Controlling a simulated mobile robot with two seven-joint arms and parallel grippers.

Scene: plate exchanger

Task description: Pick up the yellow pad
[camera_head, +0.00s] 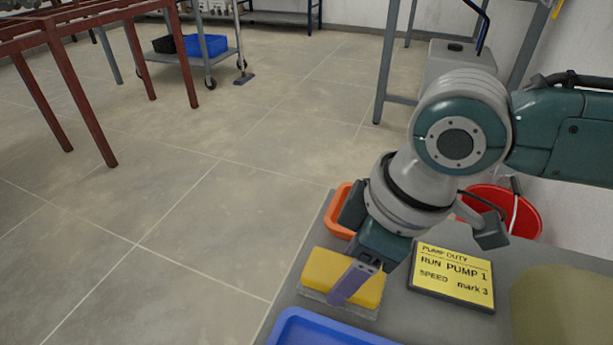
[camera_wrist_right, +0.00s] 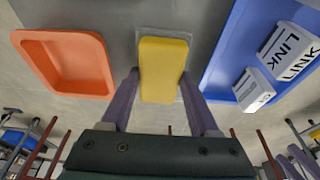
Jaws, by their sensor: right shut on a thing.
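The yellow pad (camera_head: 343,272) lies at the near left edge of the grey bench, on a thin grey base. It also shows in the right wrist view (camera_wrist_right: 163,70), between the two purple fingers. My right gripper (camera_head: 355,284) reaches down over the pad, and its fingers (camera_wrist_right: 163,90) are shut on the pad's sides. One finger hides part of the pad in the head view. I cannot tell whether the pad is lifted clear of its base. My left gripper is not in view.
An orange tray (camera_wrist_right: 68,62) sits on one side of the pad and a blue tray (camera_wrist_right: 222,62) with white LINK boxes (camera_wrist_right: 290,50) on the other. A yellow PUMP DUTY sign (camera_head: 452,274) lies right of the gripper. A red bucket (camera_head: 520,215) stands behind.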

